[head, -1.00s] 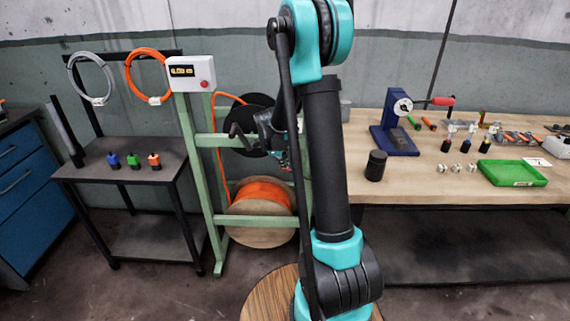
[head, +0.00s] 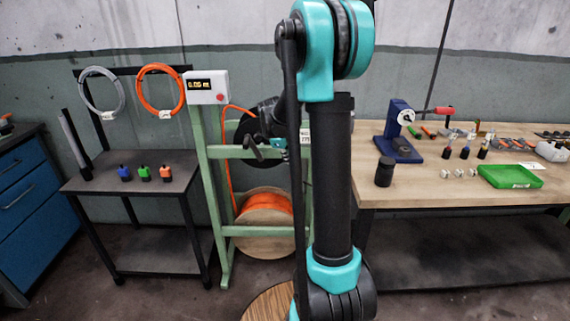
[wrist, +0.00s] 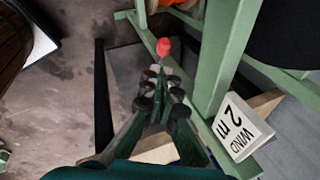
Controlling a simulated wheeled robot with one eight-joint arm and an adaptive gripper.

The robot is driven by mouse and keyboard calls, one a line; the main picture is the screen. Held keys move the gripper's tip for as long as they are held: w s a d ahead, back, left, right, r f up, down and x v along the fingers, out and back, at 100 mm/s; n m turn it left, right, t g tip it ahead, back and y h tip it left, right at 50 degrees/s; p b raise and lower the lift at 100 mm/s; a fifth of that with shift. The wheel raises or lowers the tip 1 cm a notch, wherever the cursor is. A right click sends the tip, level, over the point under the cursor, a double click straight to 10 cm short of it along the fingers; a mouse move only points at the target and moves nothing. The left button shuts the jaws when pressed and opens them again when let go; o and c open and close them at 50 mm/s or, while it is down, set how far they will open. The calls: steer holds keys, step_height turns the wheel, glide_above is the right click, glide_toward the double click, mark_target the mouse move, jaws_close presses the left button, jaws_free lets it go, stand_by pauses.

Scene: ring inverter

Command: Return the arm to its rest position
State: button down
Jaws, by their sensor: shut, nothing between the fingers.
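My arm stands upright in the middle of the head view, with black links and teal joints. Its wrist and my gripper (head: 279,148) show small at the left of the arm, in front of the green spool stand (head: 222,190). The arm's links partly hide that area. In the wrist view my gripper (wrist: 160,82) has its fingers shut with nothing between them. A small red tip (wrist: 163,47) shows just past the fingers; I cannot tell what it belongs to.
The stand holds an orange cable spool (head: 266,212) and a display box (head: 207,87). A dark side table (head: 150,215) is at left. The workbench (head: 420,195) at right bears a green tray (head: 510,176). A "WIND 2 m" sign (wrist: 241,126) is near the fingers.

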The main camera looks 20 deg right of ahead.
steer(key=s+a+f+n+y, duration=0.1)
steer(key=s+a+f+n, duration=0.2)
steer(key=s+n, duration=0.9)
steer(key=s+a+f+n+t+y, duration=0.1)
steer(key=s+a+n, duration=0.4)
steer(key=s+n, duration=0.7)
steer(key=s+f+y, duration=0.1)
steer(key=s+f, duration=0.1)
steer(key=s, duration=0.5)
steer(key=shift+a+n+y, duration=0.2)
steer(key=shift+n+y, duration=0.1)
steer(key=shift+n, duration=0.1)
